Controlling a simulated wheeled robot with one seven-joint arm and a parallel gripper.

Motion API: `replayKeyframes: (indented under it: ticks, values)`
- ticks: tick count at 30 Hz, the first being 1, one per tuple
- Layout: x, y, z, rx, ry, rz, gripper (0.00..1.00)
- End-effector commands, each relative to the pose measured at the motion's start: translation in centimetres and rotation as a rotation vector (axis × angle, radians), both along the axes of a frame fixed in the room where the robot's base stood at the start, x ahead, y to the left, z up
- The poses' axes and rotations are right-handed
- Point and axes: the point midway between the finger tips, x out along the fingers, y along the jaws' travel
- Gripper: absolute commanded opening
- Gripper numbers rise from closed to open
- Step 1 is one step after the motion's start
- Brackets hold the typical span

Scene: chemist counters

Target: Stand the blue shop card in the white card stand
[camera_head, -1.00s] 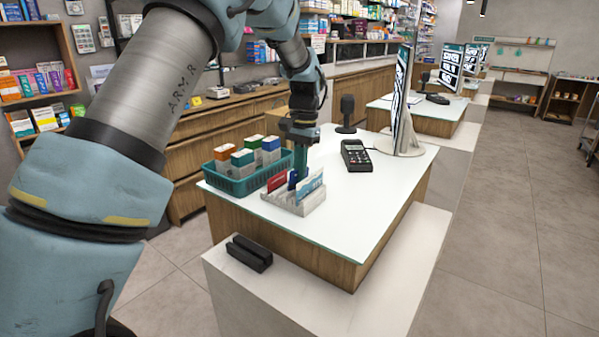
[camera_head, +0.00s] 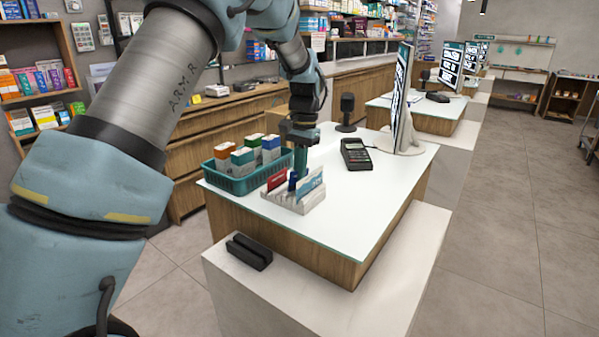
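The white card stand (camera_head: 306,204) sits on the near left part of the white counter top, with slanted tiers. A red card (camera_head: 277,180) stands at its left and a light blue and white card (camera_head: 311,183) at its right. Between them a small dark blue piece, seemingly the blue shop card (camera_head: 293,181), shows upright at the stand. My gripper (camera_head: 300,172) points straight down at the back of the stand, right beside the dark blue card. Its fingertips are partly hidden behind the cards, so I cannot tell whether it grips the card.
A teal basket (camera_head: 236,187) with several boxes stands close left of the stand. A black card terminal (camera_head: 355,154), a monitor (camera_head: 401,100) and a black microphone-like stand (camera_head: 347,112) are farther back. A black slotted block (camera_head: 249,252) lies on the lower ledge. The counter right of the stand is clear.

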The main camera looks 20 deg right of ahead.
Motion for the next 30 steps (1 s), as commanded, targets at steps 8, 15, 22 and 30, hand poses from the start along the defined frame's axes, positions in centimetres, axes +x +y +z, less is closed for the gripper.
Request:
replayKeyframes:
  ticks: [8, 15, 22, 30]
  values:
    - [0.0, 0.0, -0.5, 0.000, 0.000, 0.000, 0.08]
    - [0.0, 0.0, -0.5, 0.000, 0.000, 0.000, 0.35]
    - [0.0, 0.0, -0.5, 0.000, 0.000, 0.000, 0.36]
    - [0.2, -0.3, 1.9, -0.004, -0.003, 0.000, 0.36]
